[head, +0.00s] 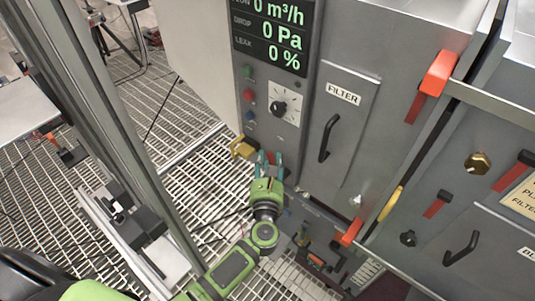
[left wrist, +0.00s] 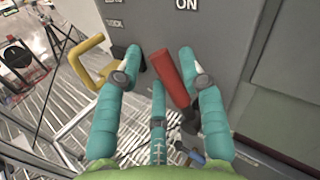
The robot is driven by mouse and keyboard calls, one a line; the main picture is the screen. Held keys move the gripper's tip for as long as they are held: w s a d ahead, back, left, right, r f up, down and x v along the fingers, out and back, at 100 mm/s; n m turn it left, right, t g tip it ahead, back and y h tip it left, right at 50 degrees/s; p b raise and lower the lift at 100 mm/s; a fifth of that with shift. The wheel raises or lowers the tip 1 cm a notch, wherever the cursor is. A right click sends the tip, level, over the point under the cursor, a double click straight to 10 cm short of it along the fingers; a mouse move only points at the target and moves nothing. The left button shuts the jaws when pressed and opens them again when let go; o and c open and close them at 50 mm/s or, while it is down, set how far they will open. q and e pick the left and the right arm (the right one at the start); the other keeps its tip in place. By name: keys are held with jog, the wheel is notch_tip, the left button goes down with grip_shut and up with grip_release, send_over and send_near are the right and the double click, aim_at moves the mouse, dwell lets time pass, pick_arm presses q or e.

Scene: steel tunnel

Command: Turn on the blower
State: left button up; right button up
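The blower's grey cabinet wall fills the back of the left wrist view. A red lever (left wrist: 170,78) with a dark base sticks out of it, below and left of a printed ON label (left wrist: 187,4). My left gripper (left wrist: 159,64) is open, its teal fingers spread to both sides of the red lever. I cannot tell whether any finger touches it. In the head view my left gripper (head: 268,163) is low at the cabinet's left front, mostly hiding the red lever (head: 271,157). My right gripper is not in view.
A yellow handle (head: 242,147) sits just left of the gripper. Above are a dial (head: 279,108), coloured buttons and a display (head: 272,35) reading 0 m³/h, 0 Pa and 0 %. A filter door (head: 338,125) is to the right. Grating floor (head: 195,185) lies open at left.

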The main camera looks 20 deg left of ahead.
pick_arm(q)
jog(key=shift+x, duration=0.95)
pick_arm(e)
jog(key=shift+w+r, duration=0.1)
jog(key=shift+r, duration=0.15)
